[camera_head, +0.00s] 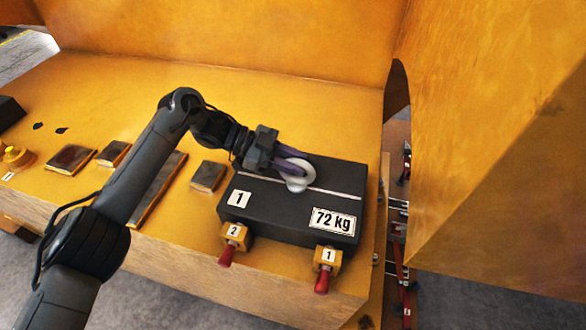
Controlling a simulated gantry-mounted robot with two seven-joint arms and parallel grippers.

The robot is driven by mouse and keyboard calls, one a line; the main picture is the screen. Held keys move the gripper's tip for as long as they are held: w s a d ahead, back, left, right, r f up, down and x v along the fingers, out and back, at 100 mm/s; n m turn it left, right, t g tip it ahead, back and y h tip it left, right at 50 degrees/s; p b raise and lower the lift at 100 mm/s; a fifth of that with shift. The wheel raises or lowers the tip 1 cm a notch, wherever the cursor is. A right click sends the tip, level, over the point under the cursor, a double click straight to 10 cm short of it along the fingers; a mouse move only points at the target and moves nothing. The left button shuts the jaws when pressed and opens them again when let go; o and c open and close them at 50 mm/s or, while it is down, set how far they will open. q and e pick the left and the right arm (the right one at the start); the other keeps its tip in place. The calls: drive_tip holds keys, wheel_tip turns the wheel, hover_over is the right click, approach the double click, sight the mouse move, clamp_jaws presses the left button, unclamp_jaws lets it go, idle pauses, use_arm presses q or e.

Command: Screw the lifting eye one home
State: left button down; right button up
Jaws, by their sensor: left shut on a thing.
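A dark rectangular casting (265,217) marked 1 and 72 kg lies on the yellow surface right of centre. A pale ring-shaped lifting eye (298,182) stands at the casting's top, by a light line across it. My left gripper (291,167) reaches in from the left and is shut on the lifting eye, its fingers covering the eye's upper left part. The eye's lower end is at the casting's top; how deep it sits I cannot tell. My right gripper is not in view.
Two yellow blocks with red handles, marked 2 (234,234) and 1 (327,260), stand at the casting's front. Dark plates (208,176) lie to the left. Tall yellow walls (495,130) rise behind and at the right. A gap with red parts opens right of the casting.

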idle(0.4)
use_arm(q)
drive_tip(key=c, duration=1)
unclamp_jaws()
drive_tip(key=shift+d, duration=0.15)
drive_tip(key=shift+a, duration=0.2)
drive_tip(key=v, duration=1)
drive_tip(key=shift+a+r, duration=0.2)
drive_tip(key=shift+w, duration=0.15)
